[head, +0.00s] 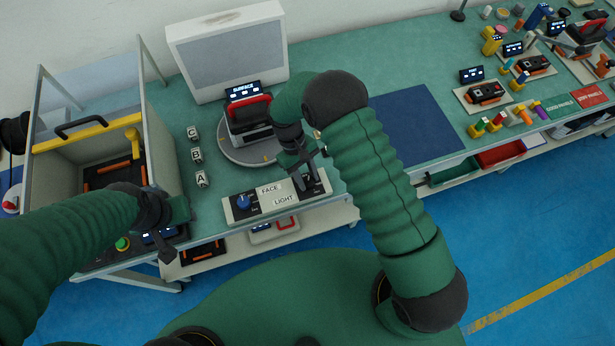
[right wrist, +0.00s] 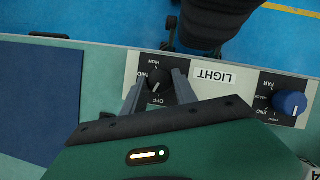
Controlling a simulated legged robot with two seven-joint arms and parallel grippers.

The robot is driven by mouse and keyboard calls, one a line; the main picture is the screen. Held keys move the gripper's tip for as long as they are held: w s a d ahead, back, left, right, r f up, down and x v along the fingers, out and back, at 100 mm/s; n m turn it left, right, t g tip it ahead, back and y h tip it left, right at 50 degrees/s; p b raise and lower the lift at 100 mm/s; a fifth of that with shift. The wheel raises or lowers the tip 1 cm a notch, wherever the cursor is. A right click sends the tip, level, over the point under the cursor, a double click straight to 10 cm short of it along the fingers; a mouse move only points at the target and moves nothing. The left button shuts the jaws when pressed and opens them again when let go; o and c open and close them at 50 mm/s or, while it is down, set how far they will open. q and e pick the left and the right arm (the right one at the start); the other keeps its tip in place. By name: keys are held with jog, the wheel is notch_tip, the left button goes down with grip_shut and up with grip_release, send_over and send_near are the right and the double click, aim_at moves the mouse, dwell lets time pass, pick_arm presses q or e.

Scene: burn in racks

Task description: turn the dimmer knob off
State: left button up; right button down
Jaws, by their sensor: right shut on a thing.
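The black dimmer knob (right wrist: 156,79) sits on a small black plate labelled OFF, MID and HIGH, beside the LIGHT label. My right gripper (right wrist: 158,82) has one finger on each side of it and is shut on it. I cannot clearly tell where the knob points. In the head view, my right gripper (head: 305,181) is at the right end of the white control panel (head: 262,212) and hides much of the knob. My left gripper (head: 168,226) is away at the left, near the clear-sided box; its jaw opening is unclear.
A blue knob (head: 243,202) for FACE is at the panel's left end. A turntable (head: 248,151) with a red-handled device stands behind the panel. A grey light screen (head: 230,55) is at the back. The clear-sided box (head: 60,165) stands left. The blue mat (head: 415,125) is clear.

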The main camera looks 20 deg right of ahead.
jog(key=n, duration=0.2)
jog(key=n+t+h, duration=0.1)
jog(key=n, duration=0.1)
jog(key=shift+w+a+r+n, duration=0.1)
jog(key=shift+w+a+n, duration=0.05)
jog(key=shift+n, duration=0.15)
jog(key=shift+h, duration=0.3)
jog(key=c, duration=1.3)
grip_release()
jog(key=shift+c, duration=0.2)
jog(key=o, duration=0.3)
jog(key=shift+o, duration=0.2)
jog(key=b+v, duration=0.2)
jog(key=v, duration=1.4)
jog(key=shift+a+r, duration=0.2)
jog(key=shift+r, duration=0.1)
